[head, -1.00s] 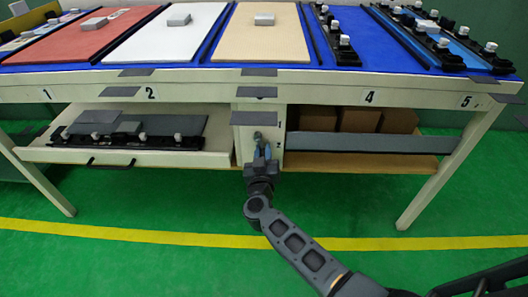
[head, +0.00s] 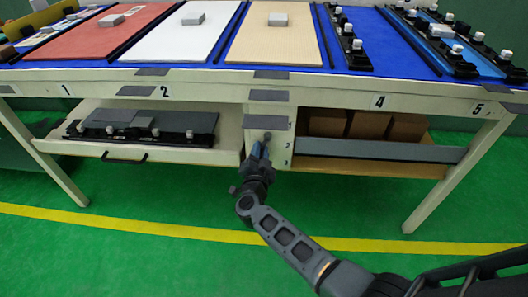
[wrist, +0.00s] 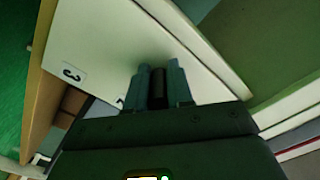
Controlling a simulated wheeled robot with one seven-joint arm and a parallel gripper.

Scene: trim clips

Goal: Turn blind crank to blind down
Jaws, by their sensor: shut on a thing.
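My gripper (head: 260,148) is at the front of the white panel (head: 284,153) under the table's middle. In the wrist view, the two blue fingers (wrist: 160,84) are shut on a dark cylinder, the crank handle (wrist: 157,90). The grip lies left of the numbers, roughly level with the 2. The rest of the crank is mostly hidden by my gripper. A grey horizontal slat (head: 375,148), possibly the blind, spans the bay right of the panel. Brown boxes (head: 365,125) show above it.
A drawer (head: 170,157) with a black handle stands open left of the panel. The tabletop above holds coloured boards (head: 275,42) and clips on rails (head: 351,45). A table leg (head: 455,180) stands at the right. The green floor in front is clear.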

